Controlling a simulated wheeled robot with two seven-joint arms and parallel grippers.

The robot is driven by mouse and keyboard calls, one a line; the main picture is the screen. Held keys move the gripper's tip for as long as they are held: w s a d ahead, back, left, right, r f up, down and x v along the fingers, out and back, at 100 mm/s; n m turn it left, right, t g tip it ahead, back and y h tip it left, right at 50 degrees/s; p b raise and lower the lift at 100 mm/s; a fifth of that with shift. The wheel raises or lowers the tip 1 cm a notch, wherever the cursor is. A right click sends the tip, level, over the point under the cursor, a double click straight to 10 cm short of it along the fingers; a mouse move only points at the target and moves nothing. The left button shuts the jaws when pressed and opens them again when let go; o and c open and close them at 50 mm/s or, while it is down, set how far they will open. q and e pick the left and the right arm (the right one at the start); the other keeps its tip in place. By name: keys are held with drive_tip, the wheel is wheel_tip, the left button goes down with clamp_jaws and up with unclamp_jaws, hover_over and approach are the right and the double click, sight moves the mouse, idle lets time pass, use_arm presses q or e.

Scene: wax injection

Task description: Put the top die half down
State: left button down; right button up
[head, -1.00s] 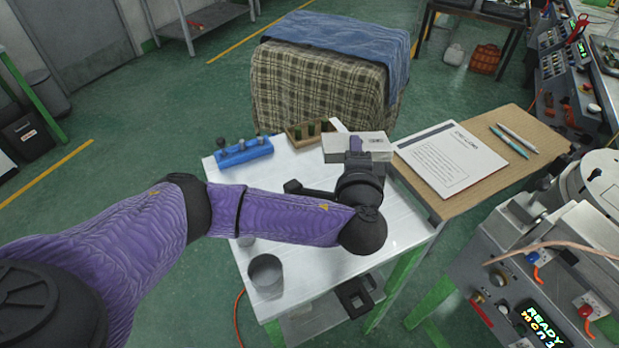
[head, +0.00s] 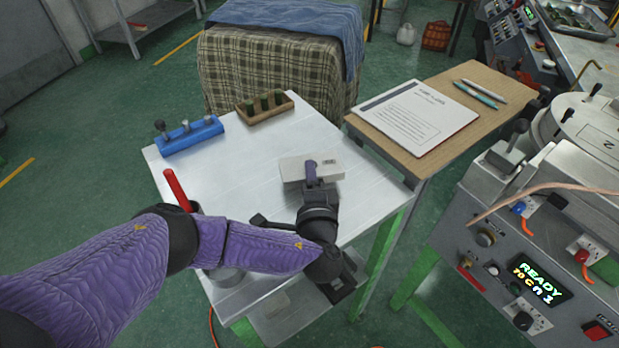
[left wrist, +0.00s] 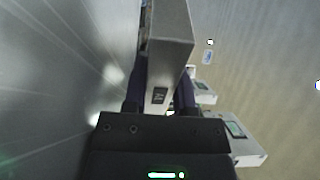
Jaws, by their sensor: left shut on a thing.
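The top die half (head: 330,168) is a light grey block with a small dark label, over the right-middle of the white table. In the left wrist view the block (left wrist: 172,35) sits between the purple fingers (left wrist: 160,88), beside the pale table surface on the left. The block's underside is hidden. My right gripper is not in view.
The white table (head: 235,165) is clear left of the block. A blue holder (head: 190,138) and a wooden rack (head: 264,110) stand at its back.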

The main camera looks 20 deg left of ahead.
use_arm(q)
drive_tip(key=shift+s+f+b, duration=0.25)
drive_tip(key=shift+f+b, duration=0.25)
drive_tip(key=shift+f, duration=0.05)
drive_tip(key=shift+c, duration=2.1)
unclamp_jaws()
drive_tip(key=shift+f, duration=0.2)
drive_tip(key=shift+r, duration=0.15)
drive_tip(key=shift+r+p, duration=0.4)
drive_tip(key=shift+p, duration=0.05)
drive_tip(key=shift+s+d, duration=0.2)
drive_tip(key=p+v, duration=0.1)
drive_tip(key=v, duration=0.6)
drive_tip(key=p+v, duration=0.1)
drive_tip(key=v, duration=0.3)
drive_tip(key=shift+s+r+p, duration=0.1)
drive_tip(key=shift+r+p, duration=0.2)
drive_tip(key=shift+o, duration=0.2)
